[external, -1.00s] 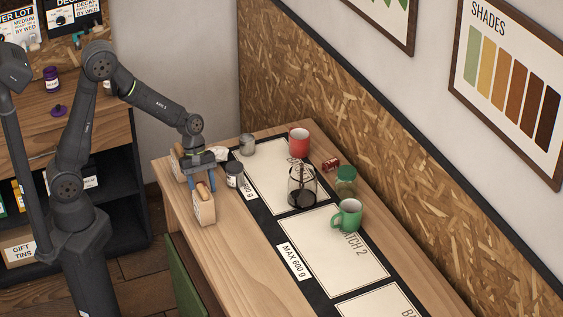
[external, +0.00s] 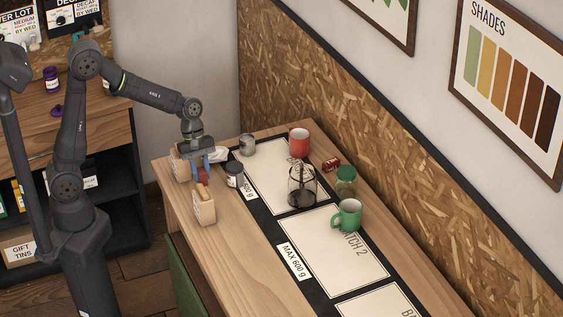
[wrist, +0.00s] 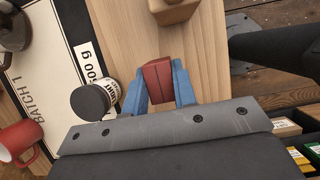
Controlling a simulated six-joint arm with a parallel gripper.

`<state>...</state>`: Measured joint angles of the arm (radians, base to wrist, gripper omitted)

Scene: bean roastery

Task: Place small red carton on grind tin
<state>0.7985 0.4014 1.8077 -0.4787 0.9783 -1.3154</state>
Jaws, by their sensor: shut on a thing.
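The small red carton (external: 203,176) is between the blue fingers of my gripper (external: 200,168). In the wrist view the carton (wrist: 158,82) fills the space between both fingertips, and my gripper (wrist: 158,72) is shut on it. A small white-labelled tin with a dark lid (external: 234,174), probably the grind tin, stands upright just right of my gripper. It also shows left of the fingers in the wrist view (wrist: 93,99), its label only partly readable. Its lid is bare.
Another wooden block (external: 179,166) stands behind my gripper. A grey tin (external: 247,145), red mug (external: 299,141), fallen red can (external: 331,164), glass press (external: 302,187), green jar (external: 346,180) and green mug (external: 347,215) stand or lie farther right. The front-left table is clear.

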